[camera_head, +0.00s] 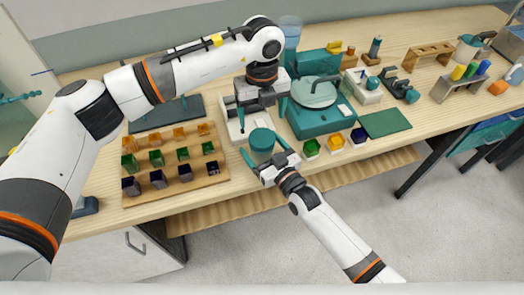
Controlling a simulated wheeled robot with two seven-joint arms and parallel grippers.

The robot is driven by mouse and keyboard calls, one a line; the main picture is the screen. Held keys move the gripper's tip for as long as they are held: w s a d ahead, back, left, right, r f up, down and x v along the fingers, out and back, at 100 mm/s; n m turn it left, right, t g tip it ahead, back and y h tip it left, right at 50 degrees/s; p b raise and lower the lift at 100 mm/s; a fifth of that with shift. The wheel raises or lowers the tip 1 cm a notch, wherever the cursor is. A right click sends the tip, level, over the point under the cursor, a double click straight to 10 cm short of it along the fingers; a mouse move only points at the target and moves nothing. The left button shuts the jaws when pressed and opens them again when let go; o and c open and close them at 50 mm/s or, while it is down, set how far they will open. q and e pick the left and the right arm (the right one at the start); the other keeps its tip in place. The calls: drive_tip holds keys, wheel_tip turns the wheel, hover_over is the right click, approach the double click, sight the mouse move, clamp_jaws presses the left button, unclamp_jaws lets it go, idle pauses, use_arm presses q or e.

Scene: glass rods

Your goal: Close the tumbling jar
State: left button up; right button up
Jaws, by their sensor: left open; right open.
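A round teal jar (262,143) stands near the front edge of the table; its top looks like a flat teal disc, and I cannot tell whether that is a lid or the jar's mouth. My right gripper (264,150) reaches in from the front, open, its fingers on either side of the jar; contact is unclear. My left gripper (262,115) is open, pointing down just behind the jar, above a white tray (234,130). Nothing is visible between its fingers.
A wooden rack (215,181) with several coloured cups is left of the jar. A teal machine (317,122) with a round pale top stands close on the right.

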sight(262, 137)
drive_tip(key=shift+w, duration=0.1)
drive_tip(key=c, duration=1.8)
use_arm(q)
drive_tip(key=shift+m, duration=0.3)
use_arm(e)
clamp_jaws()
use_arm(q)
drive_tip(key=m, duration=0.8)
drive_tip(key=shift+f, duration=4)
